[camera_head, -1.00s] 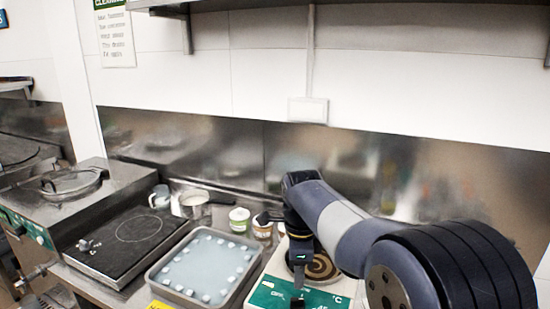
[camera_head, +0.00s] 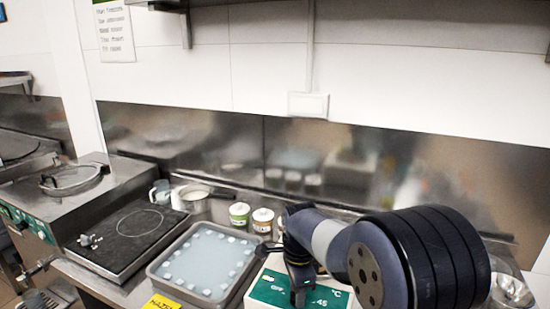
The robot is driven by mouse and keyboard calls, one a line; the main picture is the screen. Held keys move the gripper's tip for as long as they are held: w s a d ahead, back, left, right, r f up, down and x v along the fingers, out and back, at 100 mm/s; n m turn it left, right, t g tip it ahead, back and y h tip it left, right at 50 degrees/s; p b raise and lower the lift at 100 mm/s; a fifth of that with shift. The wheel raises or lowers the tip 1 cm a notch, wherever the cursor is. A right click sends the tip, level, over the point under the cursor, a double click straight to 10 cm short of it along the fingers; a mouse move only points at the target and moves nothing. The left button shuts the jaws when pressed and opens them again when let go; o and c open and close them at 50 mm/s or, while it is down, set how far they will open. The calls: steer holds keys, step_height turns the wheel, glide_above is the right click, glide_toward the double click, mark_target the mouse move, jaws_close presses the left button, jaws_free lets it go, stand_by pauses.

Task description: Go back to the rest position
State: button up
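My arm comes in from the right in the head view, low over the counter. My gripper (camera_head: 301,292) points down in front of the green and white device with a °C display (camera_head: 267,289). The wrist covers part of that device and most of its top. The fingertips are small and dark, so their opening cannot be made out. I see nothing clearly held in them.
A grey tray (camera_head: 157,271) with pale liquid and several white cubes is left of the device. Behind stand jars (camera_head: 240,214), a saucepan (camera_head: 194,197) and a cup (camera_head: 160,191). A black hotplate (camera_head: 119,238) is further left. A metal bowl (camera_head: 512,290) is at right.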

steer(key=n, duration=0.4)
steer(key=shift+n, duration=0.4)
steer(key=n, duration=0.4)
steer(key=shift+n+b, duration=0.3)
steer(key=shift+b, duration=0.1)
steer(key=n+b, duration=0.1)
steer(key=n, duration=0.5)
steer(key=shift+n, duration=1.5)
steer(key=shift+s+r, duration=0.1)
steer(key=shift+s, duration=0.05)
